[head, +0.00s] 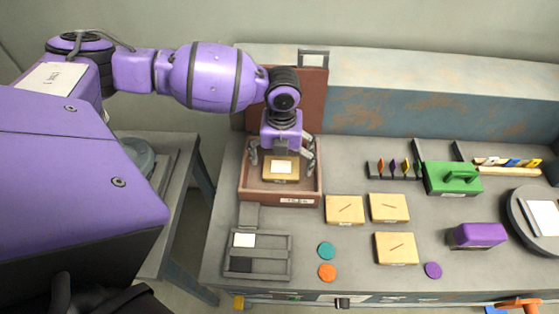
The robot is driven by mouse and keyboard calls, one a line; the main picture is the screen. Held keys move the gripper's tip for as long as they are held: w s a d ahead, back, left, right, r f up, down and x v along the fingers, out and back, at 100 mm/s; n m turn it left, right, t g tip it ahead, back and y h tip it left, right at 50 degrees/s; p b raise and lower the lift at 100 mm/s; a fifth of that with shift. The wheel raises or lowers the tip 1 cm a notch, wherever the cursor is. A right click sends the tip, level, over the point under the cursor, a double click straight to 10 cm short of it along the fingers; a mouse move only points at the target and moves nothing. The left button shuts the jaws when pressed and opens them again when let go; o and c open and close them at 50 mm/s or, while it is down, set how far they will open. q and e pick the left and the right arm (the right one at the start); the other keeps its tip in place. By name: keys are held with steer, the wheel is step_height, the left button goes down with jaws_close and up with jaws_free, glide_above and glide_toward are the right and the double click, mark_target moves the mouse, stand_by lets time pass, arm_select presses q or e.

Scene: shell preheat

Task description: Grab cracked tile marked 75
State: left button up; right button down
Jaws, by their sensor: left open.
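A tan tile (281,180) with a white label lies in the open brown box (250,190) whose front carries a tag that seems to read TILES. Any number on its label is too small to read. My left gripper (281,160) is over the box, pointing down, its fingers spread on both sides of this tile. I cannot tell whether they touch it. Three more tan tiles, each with a dark crack-like line, lie on the bench: one beside the box (345,210), one right of it (389,208) and one nearer the front (397,249). No number is readable on them. My right gripper is out of view.
A grey tray (284,262) with a white and a black square lies in front of the box. Teal (326,250), orange (327,272) and purple (433,270) discs, a green handled block (453,178) and a purple block (478,235) stand on the bench (350,275).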

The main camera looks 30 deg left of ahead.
arm_select(q)
steer(key=shift+w+a+f, duration=0.1)
steer(key=shift+f, duration=0.7)
steer(key=c, duration=1.5)
steer(key=shift+r, duration=0.1)
